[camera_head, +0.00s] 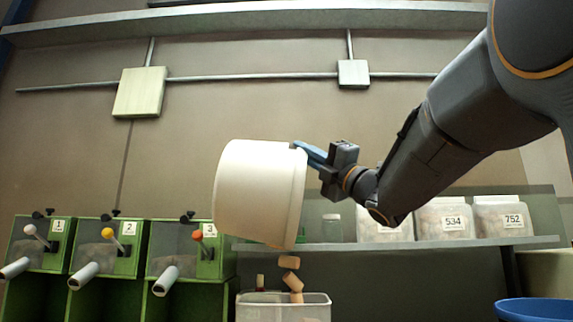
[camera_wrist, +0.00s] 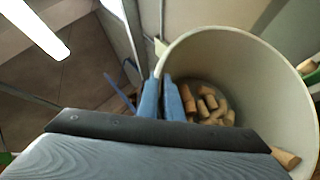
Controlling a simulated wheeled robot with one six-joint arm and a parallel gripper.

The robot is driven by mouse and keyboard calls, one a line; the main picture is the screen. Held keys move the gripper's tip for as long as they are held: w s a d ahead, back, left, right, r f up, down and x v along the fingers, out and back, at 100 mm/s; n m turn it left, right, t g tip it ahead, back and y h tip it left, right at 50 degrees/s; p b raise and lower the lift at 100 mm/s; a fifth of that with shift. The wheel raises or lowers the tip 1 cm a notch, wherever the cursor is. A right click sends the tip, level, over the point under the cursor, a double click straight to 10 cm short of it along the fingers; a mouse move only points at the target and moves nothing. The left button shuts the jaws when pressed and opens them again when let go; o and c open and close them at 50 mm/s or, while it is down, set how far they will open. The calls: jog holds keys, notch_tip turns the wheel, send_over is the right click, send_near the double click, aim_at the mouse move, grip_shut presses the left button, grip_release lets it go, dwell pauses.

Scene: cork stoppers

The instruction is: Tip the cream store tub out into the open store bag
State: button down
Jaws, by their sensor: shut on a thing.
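The cream tub (camera_head: 258,190) is up in the air, tilted with its mouth turned down and to the right. My gripper (camera_head: 303,149) is shut on its rim at the upper right. In the wrist view my blue fingers (camera_wrist: 163,100) pinch the tub's wall, and several corks (camera_wrist: 208,104) lie inside, with one cork (camera_wrist: 286,157) near the lip. Below the tub in the head view, corks (camera_head: 290,262) are in the air above an open, clear-walled container (camera_head: 314,311). I cannot tell whether that container is the store bag. Its lower part is cut off.
Green dispensers (camera_head: 107,241) numbered 1 to 3 stand at the left, with levers and spouts facing out. A shelf (camera_head: 455,242) behind holds labelled clear bins (camera_head: 445,221) and a jar (camera_head: 332,228). A blue bowl (camera_head: 538,309) is at the lower right.

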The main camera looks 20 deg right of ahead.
jog(key=shift+s+d+r+m+t+h+b, duration=0.15)
jog(key=shift+d+m+t+h+b, duration=0.15)
jog(key=shift+d+m+b, duration=0.25)
jog(key=shift+s+d+f+m+t+h+b, duration=0.1)
jog(key=shift+s+d+m+t+h+b, duration=0.05)
jog(key=shift+d+m+t+b, duration=0.35)
jog(key=shift+s+d+r+m+t+h+b, duration=0.15)
jog(key=shift+d+m+t+h+b, duration=0.15)
jog(key=shift+d+b, duration=0.3)
jog(key=shift+d, duration=0.1)
